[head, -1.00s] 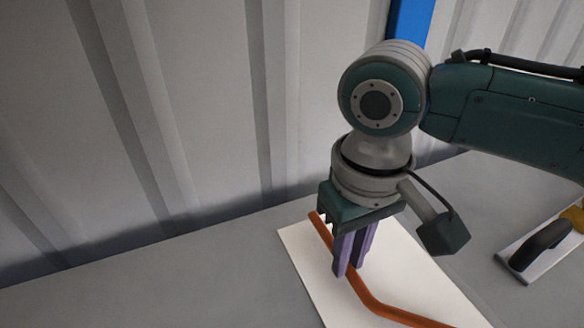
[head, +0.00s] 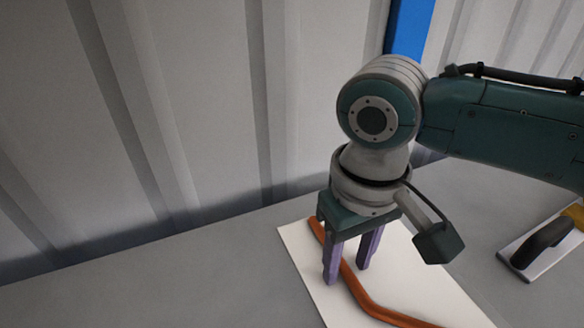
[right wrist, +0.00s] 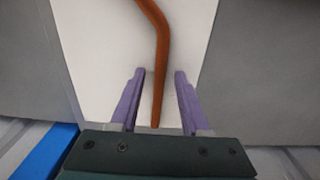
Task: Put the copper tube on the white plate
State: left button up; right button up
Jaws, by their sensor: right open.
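The copper tube (head: 361,293) is orange-brown with a bend and lies on the white plate (head: 303,262). In the right wrist view the tube (right wrist: 161,60) runs down between the fingers, with the white plate (right wrist: 100,40) under it. My right gripper (head: 347,274) points down over the tube. Its purple fingers are open, one on each side of the tube, with a gap to it on both sides in the right wrist view (right wrist: 157,76). The tube's near end is cut off by the head view's lower edge. My left gripper is not in view.
A trowel-like tool (head: 541,243) with a dark handle lies on the grey surface at the right. A corrugated wall (head: 200,100) with a blue post (head: 408,28) stands behind. The grey surface (head: 150,285) left of the plate is clear.

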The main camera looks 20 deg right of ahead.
aim_at(346, 270)
notch_tip(346, 270, up, 12)
jog(key=p, duration=0.3)
jog(key=s+a+f+n+t+y, duration=0.25)
jog(key=s+a+f, duration=0.2)
jog(key=s, duration=0.25)
jog(key=s+d+r+m+t+h, duration=0.1)
jog(key=s+d+h, duration=0.1)
jog(key=s+d, duration=0.5)
jog(key=shift+s+d, duration=0.15)
jog(key=shift+d, duration=0.1)
notch_tip(346, 270, up, 45)
jog(key=p, duration=4.5)
